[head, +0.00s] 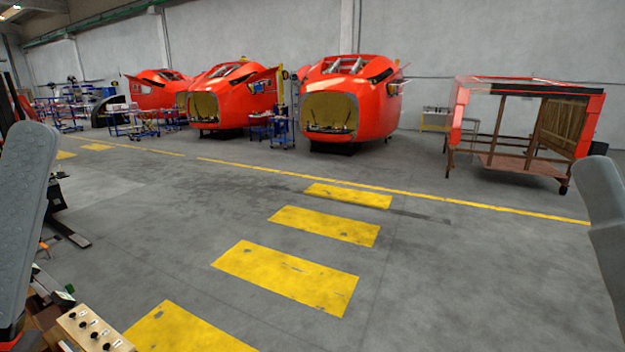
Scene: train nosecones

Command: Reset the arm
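Grey rounded links of my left arm stand at the left edge of the head view. A grey link of my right arm shows at the right edge. Neither gripper's fingers are in the picture, so I cannot see what they hold. Both visible arm parts are raised and apart from the objects on the floor.
Red train nosecones (352,100) stand along the far wall, with a red open frame (527,130) at the right. A box with black knobs (92,330) is at the lower left. Yellow floor stripes (287,276) cross the clear grey floor. Blue carts (272,127) stand by the nosecones.

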